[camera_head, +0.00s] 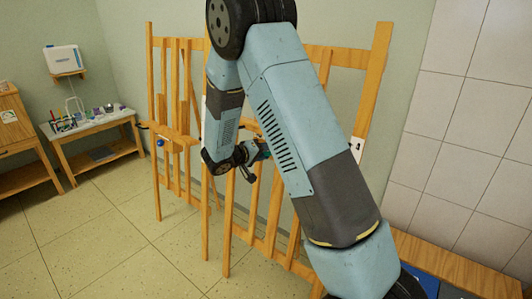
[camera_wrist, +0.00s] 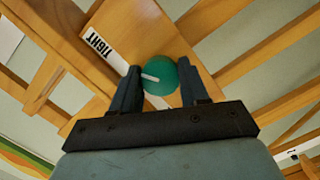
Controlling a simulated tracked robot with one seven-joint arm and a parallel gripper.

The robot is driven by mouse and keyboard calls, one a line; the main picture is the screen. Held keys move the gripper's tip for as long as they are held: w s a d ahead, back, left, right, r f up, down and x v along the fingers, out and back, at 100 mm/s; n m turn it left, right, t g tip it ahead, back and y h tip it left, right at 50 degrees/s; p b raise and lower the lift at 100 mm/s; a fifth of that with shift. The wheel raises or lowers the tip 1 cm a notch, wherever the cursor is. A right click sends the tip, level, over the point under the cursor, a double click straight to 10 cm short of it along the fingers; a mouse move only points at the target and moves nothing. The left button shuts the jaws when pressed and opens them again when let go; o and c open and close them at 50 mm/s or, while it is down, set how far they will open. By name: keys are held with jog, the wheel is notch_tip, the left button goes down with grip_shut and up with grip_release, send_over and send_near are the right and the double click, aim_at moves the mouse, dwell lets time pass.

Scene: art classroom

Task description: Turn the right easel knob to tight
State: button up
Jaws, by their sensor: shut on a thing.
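The right easel knob (camera_wrist: 162,82) is a round teal-green knob with a white pointer line, seen in the wrist view. It sits between the two fingers of my gripper (camera_wrist: 157,72), which is shut on it. The pointer lies toward the left finger. A white strip marked TIGHT (camera_wrist: 100,44) is on the wood, up and left of the knob. In the head view my gripper (camera_head: 258,151) is at the front of the right easel (camera_head: 376,75); my arm hides the knob and much of that easel there.
A left easel (camera_head: 155,95) with a blue knob (camera_head: 160,142) stands close beside the right one. A table with art supplies (camera_head: 95,125) and a wooden cabinet are at the far left. A wooden bench (camera_head: 450,265) is at lower right. The tiled floor at lower left is clear.

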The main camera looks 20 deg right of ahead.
jog(key=o, duration=1)
jog(key=v, duration=1.3)
jog(key=shift+s+a, duration=0.1)
jog(key=shift+a, duration=0.3)
jog(key=s+d+r+m+g+y, duration=0.1)
jog(key=s+d+r+g+y, duration=0.45)
jog(key=s+d+r, duration=0.65)
jog(key=s+r+t+y, duration=0.1)
jog(key=s+r+y, duration=0.1)
jog(key=s, duration=0.4)
jog(key=s+r+t+y, duration=0.1)
jog(key=s+t+y, duration=0.1)
jog(key=s, duration=0.4)
jog(key=s+r+n+t+y, duration=0.1)
jog(key=s+r+y, duration=0.1)
jog(key=s+y, duration=0.2)
jog(key=shift+s+r, duration=0.15)
jog(key=shift+s, duration=0.65)
jog(key=shift+s+r, duration=0.15)
jog(key=shift+s, duration=0.6)
